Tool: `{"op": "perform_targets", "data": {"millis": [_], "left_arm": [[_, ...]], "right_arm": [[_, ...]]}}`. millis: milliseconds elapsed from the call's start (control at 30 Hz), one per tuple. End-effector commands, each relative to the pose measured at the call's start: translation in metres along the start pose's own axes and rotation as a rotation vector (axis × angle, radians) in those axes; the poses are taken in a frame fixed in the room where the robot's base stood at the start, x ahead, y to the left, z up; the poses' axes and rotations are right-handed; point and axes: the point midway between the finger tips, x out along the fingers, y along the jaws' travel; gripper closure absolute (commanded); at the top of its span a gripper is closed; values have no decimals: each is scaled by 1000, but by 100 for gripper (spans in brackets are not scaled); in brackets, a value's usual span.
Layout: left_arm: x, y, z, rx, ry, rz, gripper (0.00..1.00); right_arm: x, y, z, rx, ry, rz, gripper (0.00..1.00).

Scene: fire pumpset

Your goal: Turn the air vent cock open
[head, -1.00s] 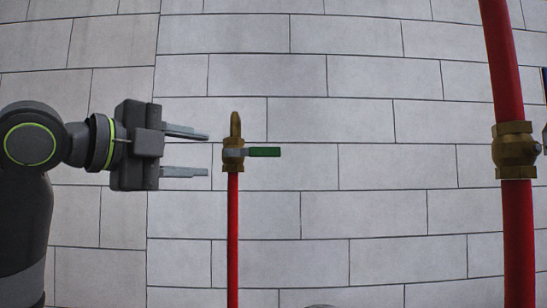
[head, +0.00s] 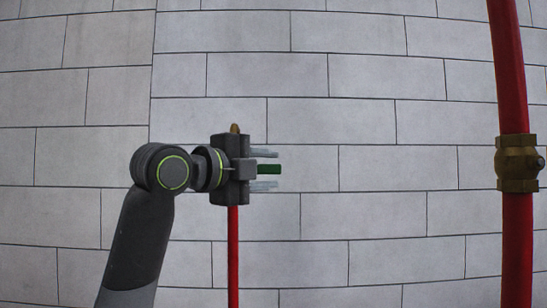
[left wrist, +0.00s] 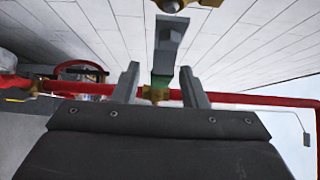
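The air vent cock is a small brass valve on a thin red pipe. Its brass tip (head: 235,128) shows above my left gripper (head: 266,169), which hides its body. Its green handle (head: 269,169) points right, level, between the two fingers. My left gripper's fingers (left wrist: 161,88) are open, one each side of the handle, with visible gaps. My right gripper is not in view.
The thin red pipe (head: 233,260) drops below the cock. A thicker red pipe (head: 513,80) with a brass valve (head: 518,163) stands at the right. A tiled wall (head: 390,220) fills the background. The space between the pipes looks clear.

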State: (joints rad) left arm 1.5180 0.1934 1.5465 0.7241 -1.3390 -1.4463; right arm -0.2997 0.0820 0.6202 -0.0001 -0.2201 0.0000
Motion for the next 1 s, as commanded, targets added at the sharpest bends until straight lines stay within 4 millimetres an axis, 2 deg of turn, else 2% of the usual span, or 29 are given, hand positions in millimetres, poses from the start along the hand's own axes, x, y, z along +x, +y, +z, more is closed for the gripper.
{"op": "perform_targets", "data": {"millis": [33,200,533,800,833,1000], "left_arm": [[7,-3,0,-2,2,2,61],[20,-1,0,0,0,0,61],[23,1,0,0,-1,0,62],[23,0,0,0,0,0,98],[23,0,0,0,0,0,100],[23,1,0,0,0,1,100]], "right_arm": [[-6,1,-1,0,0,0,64],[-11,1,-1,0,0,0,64],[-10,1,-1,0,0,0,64],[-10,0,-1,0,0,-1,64],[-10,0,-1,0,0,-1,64],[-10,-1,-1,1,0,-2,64]]}}
